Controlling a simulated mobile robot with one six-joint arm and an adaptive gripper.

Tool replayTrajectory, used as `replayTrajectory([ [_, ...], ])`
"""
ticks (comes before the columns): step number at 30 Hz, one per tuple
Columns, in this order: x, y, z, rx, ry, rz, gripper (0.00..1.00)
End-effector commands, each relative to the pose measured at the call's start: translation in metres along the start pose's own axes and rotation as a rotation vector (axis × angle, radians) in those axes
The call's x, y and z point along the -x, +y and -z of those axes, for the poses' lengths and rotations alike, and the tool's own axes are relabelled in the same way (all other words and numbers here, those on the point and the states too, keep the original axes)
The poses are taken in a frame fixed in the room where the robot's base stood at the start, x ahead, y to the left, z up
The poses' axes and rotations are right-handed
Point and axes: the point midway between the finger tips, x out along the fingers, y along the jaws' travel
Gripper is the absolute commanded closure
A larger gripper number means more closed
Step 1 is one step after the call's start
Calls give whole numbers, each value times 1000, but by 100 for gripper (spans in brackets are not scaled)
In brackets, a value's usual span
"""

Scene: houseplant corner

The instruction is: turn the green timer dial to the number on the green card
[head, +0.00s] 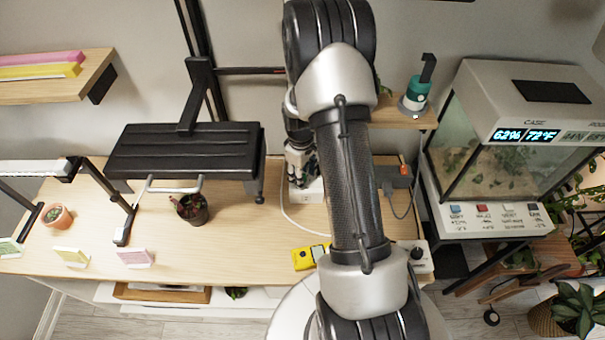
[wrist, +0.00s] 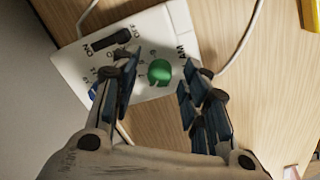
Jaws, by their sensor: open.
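The green timer dial (wrist: 159,71) is a round knob on a white timer box (wrist: 187,30) in the wrist view. My gripper (wrist: 160,82) is open, with one finger on either side of the dial; I see gaps between the fingers and the dial. In the head view my gripper (head: 298,158) is low over the white box (head: 313,196) on the wooden bench, and my arm hides part of that area. The green card (head: 9,247) stands at the far left of the bench; its number is not readable.
A white cable (wrist: 243,42) runs close by. A yellow device (head: 303,258) lies nearer the bench's front edge. A black lamp (head: 185,150) overhangs the bench at left.

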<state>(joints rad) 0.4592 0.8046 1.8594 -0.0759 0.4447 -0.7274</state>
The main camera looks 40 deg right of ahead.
Motion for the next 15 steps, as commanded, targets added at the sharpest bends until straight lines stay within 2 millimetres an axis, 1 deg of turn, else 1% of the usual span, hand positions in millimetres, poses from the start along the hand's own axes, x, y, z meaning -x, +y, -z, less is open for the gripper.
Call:
replayTrajectory([
  [2,0,0,0,0,0,0,58],
  [15,0,0,0,0,0,0,87],
])
